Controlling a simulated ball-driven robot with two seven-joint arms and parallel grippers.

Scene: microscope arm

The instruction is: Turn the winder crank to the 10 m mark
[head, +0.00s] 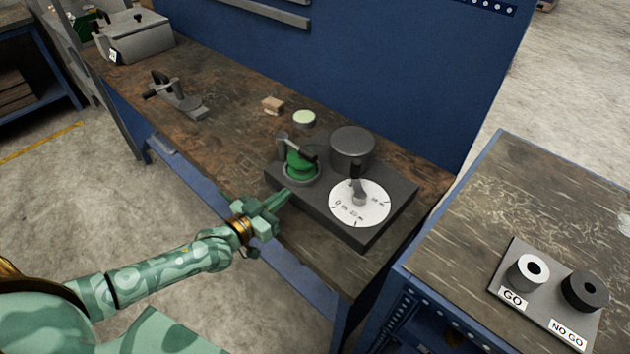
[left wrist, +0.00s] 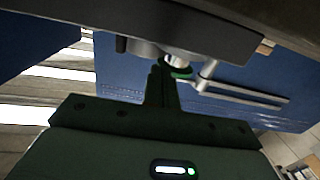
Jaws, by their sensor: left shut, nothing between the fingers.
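The winder has a dark base block (head: 325,217) on the bench. A green spool (head: 302,169) with a grey arm and black handle (head: 303,149) over it sits at the base's left end. A white round dial (head: 374,212) with marks around its edge lies at the right, with a grey and black lever (head: 358,190) over it. The marks are too small to read surely. My left gripper (head: 286,196) is shut and empty, its tips just in front of the base's left side, near the spool. The shut fingers also show in the left wrist view (left wrist: 161,82). My right gripper is out of view.
A dark grey cylinder (head: 351,148) stands at the back of the base. A pale green-topped disc (head: 304,118), a small wooden block (head: 273,105) and a metal fixture (head: 180,100) are further left. A blue panel (head: 370,70) stands behind. A GO/NO GO plate (head: 545,295) lies on the right table.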

